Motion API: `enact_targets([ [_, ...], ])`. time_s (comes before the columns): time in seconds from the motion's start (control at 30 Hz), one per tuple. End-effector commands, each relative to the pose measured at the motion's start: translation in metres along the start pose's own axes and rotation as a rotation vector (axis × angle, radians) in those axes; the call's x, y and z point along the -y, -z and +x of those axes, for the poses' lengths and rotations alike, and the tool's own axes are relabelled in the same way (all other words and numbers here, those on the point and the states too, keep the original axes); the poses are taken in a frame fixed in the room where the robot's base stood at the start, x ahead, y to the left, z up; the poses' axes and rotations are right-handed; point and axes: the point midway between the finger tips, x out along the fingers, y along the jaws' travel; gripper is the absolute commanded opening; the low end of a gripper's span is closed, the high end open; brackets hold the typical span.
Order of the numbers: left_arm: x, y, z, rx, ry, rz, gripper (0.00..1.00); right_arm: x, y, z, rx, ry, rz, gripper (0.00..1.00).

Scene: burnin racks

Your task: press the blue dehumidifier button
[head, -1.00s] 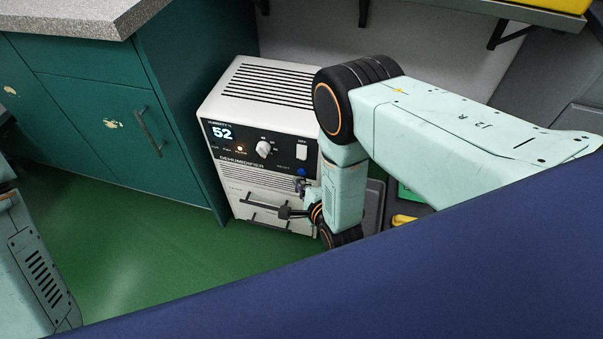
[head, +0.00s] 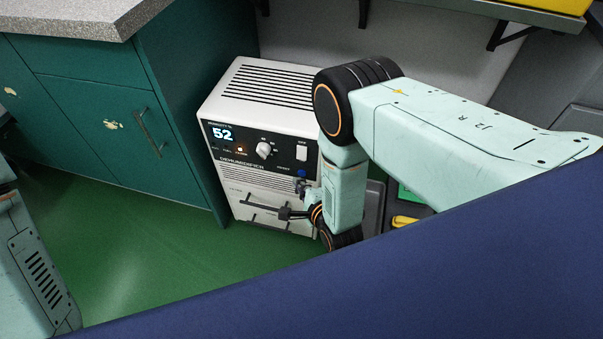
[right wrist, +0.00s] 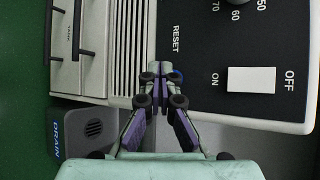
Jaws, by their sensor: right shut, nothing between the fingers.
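The white dehumidifier (head: 262,85) stands on the green floor beside the teal cabinet. Its dark panel shows 52, a knob (head: 264,149) and a white switch (head: 302,152). The blue button (head: 301,173) sits low on the panel, below the switch. In the right wrist view the blue button (right wrist: 177,75) is mostly hidden behind my fingertips, near the word RESET. My right gripper (head: 301,187) is shut and empty, with its tips just below the button in the head view. It also shows in the right wrist view (right wrist: 161,70). I cannot tell whether the tips touch the button. My left gripper is not in view.
The teal cabinet (head: 95,110) with a worktop stands left of the dehumidifier. A grey drain unit (right wrist: 88,130) marked DRAIN is beside it in the right wrist view. A shelf (head: 500,12) hangs at upper right. Green floor (head: 150,245) is clear in front.

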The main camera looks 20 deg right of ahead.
Motion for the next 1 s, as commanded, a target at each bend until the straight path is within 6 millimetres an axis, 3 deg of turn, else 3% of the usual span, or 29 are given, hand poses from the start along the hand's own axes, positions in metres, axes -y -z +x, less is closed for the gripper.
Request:
enact_targets([
  [1.0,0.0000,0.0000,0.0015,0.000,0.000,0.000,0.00,0.0046,0.0046,0.0064,0.000,0.000,0.000,0.00],
])
